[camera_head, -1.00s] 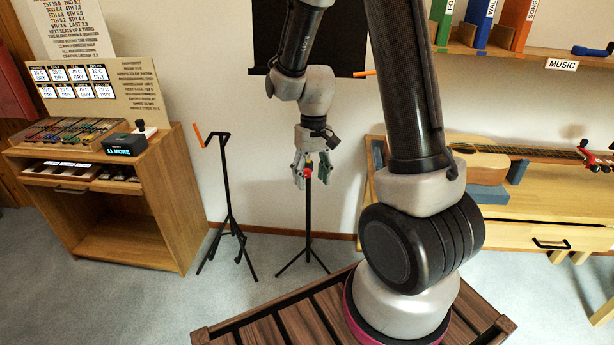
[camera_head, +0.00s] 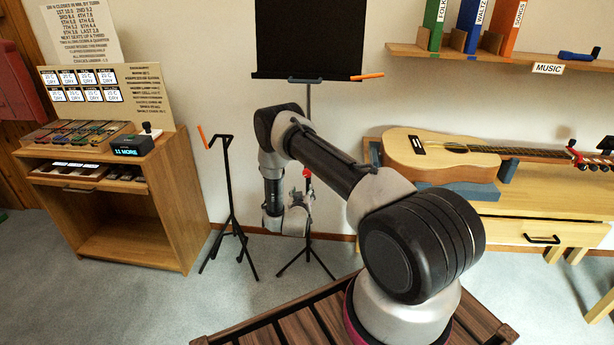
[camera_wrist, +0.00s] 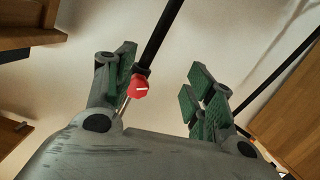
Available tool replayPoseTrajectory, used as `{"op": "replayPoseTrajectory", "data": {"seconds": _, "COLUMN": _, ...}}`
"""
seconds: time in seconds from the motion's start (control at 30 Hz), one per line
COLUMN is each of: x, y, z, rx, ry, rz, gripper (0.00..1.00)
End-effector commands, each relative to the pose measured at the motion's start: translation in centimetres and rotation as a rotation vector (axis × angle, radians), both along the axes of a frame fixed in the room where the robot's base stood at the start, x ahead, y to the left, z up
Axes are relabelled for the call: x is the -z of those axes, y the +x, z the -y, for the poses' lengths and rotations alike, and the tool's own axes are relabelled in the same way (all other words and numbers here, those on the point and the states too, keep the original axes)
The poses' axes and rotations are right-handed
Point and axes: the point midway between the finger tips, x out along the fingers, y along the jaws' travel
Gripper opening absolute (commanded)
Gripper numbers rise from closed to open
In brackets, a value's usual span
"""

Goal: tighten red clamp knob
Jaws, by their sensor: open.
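The red clamp knob (camera_head: 306,172) sits on the dark post of the black music stand (camera_head: 308,240) near the wall. In the wrist view the knob (camera_wrist: 139,87) shows a white mark, and the dark post (camera_wrist: 163,32) runs up from it. My gripper (camera_head: 309,196) is just below the knob in the head view. In the wrist view my gripper (camera_wrist: 160,85) is open, with green-padded fingers apart. The knob appears between them, much closer to the left finger; I cannot tell whether they touch. The grey wrist hides part of the stand.
A second black stand (camera_head: 228,190) with an orange stick (camera_head: 202,135) stands left. A wooden cabinet (camera_head: 165,205) is farther left. A guitar (camera_head: 440,157) lies on the wooden bench (camera_head: 480,231) at right. Carpet is clear around the stands.

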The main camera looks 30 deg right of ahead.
Motion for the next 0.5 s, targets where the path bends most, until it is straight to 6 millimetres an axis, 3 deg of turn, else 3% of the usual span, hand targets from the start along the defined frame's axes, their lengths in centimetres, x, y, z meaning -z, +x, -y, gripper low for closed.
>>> {"op": "replayPoseTrajectory", "data": {"seconds": 0.1, "x": -3.2, "y": -0.1, "z": 0.7, "rx": 0.027, "ry": -0.096, "rz": 0.104, "gripper": 0.54}}
{"op": "replayPoseTrajectory", "data": {"seconds": 0.2, "x": -4.5, "y": 0.0, "z": 1.0, "rx": 0.030, "ry": -0.139, "rz": 0.142, "gripper": 0.54}}
{"op": "replayPoseTrajectory", "data": {"seconds": 0.5, "x": -4.7, "y": 3.6, "z": 3.4, "rx": 0.031, "ry": -0.148, "rz": 0.143, "gripper": 0.54}}
